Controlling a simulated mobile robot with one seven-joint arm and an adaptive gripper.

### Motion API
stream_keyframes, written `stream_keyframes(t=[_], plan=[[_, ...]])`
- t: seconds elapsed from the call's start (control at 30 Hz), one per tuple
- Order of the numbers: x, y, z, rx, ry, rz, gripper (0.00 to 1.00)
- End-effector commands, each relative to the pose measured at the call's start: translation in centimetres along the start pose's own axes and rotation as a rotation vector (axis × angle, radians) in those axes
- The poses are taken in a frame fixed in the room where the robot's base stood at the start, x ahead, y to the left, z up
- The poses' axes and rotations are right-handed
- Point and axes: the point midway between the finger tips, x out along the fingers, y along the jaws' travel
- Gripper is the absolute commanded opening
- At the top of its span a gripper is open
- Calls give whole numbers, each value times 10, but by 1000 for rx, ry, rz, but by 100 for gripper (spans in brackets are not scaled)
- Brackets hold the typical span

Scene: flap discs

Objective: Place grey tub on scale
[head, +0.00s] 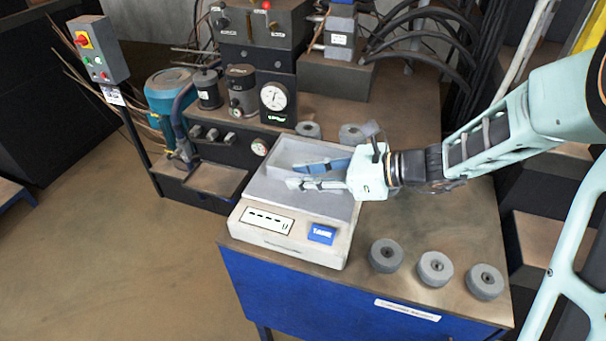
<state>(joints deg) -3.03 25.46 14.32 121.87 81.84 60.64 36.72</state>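The grey tub (288,152) is a shallow open box. It appears to rest on the back part of the scale's grey plate, though its base and right end are partly hidden by my gripper. The scale (292,249) is a pale box with a button strip and a blue display on its front. My gripper (293,176) reaches in from the right at the tub's near side. Its two fingers are apart, one over the tub and one on the near side. I cannot tell whether either finger touches the tub wall.
Three grey flap discs (435,268) lie on the blue-fronted bench (470,225) right of the scale. More discs (309,130) lie behind the tub. A machine with gauges (274,96) stands behind and left. A control box (97,50) on a post stands far left.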

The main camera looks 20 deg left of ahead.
Motion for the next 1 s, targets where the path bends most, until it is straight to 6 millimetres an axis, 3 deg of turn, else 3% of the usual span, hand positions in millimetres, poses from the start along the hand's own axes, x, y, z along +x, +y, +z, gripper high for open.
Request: stream_keyframes(t=[0.27, 0.7, 1.0], plan=[[-9, -1, 3, -1, 1, -3, 22], [-98, -1, 3, 0, 1, -4, 22], [-121, 0, 3, 0, 0, 0, 22]])
